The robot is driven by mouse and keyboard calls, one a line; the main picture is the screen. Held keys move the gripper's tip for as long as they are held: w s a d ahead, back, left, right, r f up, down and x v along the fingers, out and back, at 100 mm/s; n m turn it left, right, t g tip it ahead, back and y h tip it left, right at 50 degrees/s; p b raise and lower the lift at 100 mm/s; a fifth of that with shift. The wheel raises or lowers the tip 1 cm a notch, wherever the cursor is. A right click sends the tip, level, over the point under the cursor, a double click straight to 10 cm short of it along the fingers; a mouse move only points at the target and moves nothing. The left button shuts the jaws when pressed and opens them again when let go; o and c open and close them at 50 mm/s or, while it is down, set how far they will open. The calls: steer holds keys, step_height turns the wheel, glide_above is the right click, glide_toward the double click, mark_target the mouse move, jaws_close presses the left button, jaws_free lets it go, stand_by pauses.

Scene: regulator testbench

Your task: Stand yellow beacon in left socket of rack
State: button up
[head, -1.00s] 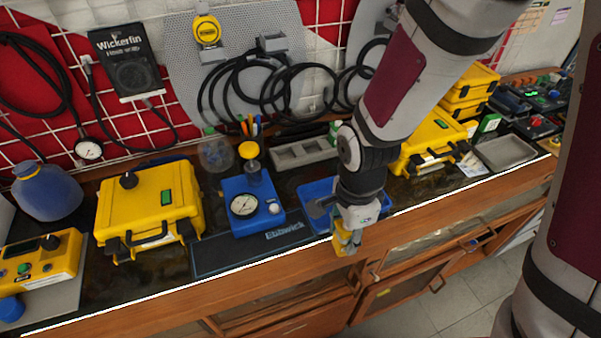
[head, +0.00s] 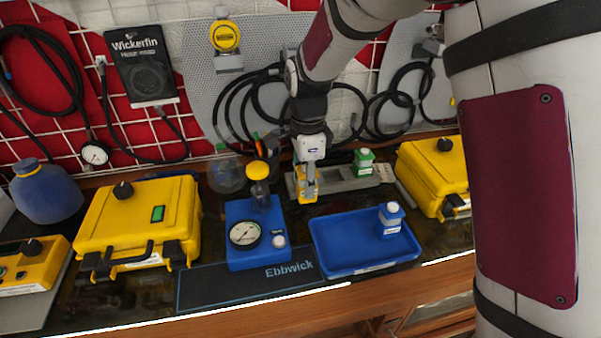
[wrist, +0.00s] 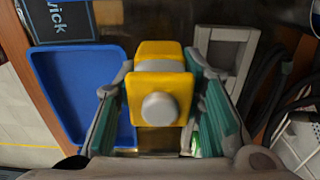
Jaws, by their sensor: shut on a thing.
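My gripper (head: 308,190) is shut on the yellow beacon (wrist: 160,82), a yellow block with a round grey knob facing the wrist camera. In the head view the beacon (head: 307,199) shows low between the fingers, over or just in front of the left part of the grey rack (head: 345,184). I cannot tell whether it touches the rack. A green and white beacon (head: 363,162) stands upright at the rack's right end. The rack's hollow frame (wrist: 250,38) also shows in the wrist view, beside the fingers.
A blue tray (head: 340,260) in front holds a blue and white beacon (head: 391,218). A blue gauge box (head: 243,258) with a yellow-topped post (head: 259,173) stands left of my gripper. Yellow cases (head: 140,222) flank the bench. Black cables (head: 250,100) hang behind.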

steer(key=w, duration=0.6)
steer(key=w+f, duration=0.1)
steer(key=w, duration=0.1)
steer(key=shift+w+a, duration=0.35)
steer(key=shift+w, duration=0.05)
steer(key=shift+f, duration=1.7)
steer(key=o, duration=1.2)
steer(key=shift+f, duration=0.15)
